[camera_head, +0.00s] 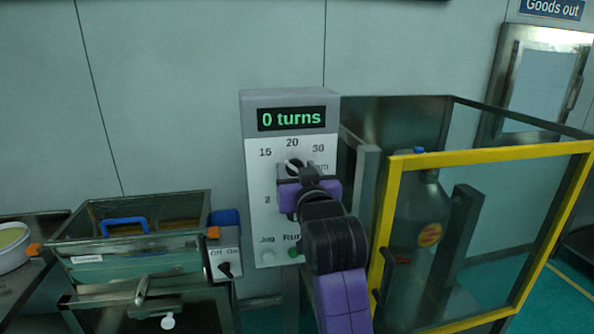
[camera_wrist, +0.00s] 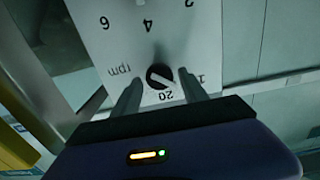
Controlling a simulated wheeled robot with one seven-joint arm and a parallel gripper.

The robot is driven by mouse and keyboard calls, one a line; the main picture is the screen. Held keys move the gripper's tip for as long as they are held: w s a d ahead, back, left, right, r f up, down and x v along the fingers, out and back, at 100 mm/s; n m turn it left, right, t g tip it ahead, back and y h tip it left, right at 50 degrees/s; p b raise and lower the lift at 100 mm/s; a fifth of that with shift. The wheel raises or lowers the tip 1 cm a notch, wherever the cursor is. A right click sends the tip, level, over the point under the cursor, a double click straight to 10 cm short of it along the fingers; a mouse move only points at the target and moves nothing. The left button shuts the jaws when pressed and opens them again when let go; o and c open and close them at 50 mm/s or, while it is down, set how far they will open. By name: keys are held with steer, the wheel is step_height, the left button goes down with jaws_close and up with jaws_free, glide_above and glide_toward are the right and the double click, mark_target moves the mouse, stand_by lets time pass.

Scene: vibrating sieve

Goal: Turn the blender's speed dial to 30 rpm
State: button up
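The speed dial is a round black knob with a white pointer line, on a pale control box (camera_head: 262,150) marked 15, 20, 30 and rpm. The dial (camera_head: 294,164) is partly covered by my gripper (camera_head: 303,178) in the head view. In the wrist view, the dial (camera_wrist: 160,76) lies between the two fingers of my gripper (camera_wrist: 159,78), with gaps visible on both sides. The fingers are apart. The pointer slants toward the 15 to 20 side; its exact setting is unclear. The 30 mark is hidden in the wrist view. The display (camera_head: 291,118) reads "0 turns".
A smaller machine with an Off/On switch (camera_head: 225,268) is at left. Run (camera_head: 293,251) and Jog (camera_head: 267,255) buttons sit low on the box.

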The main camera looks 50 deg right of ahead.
jaws_close()
steer(key=shift+m, duration=0.3)
steer(key=m+b, duration=0.2)
steer(key=m, duration=0.1)
steer(key=shift+f+m+b, duration=0.15)
steer(key=shift+m+b, duration=0.15)
steer(key=shift+b, duration=0.1)
steer(key=m+b, duration=0.4)
steer(key=m, duration=0.3)
steer(key=m+b, duration=0.5)
steer(key=m, duration=0.3)
steer(key=shift+s+d+f+m+b, duration=0.15)
steer(key=shift+f+m+b, duration=0.05)
steer(key=shift+m+b, duration=0.1)
steer(key=shift+o, duration=1.4)
jaws_free()
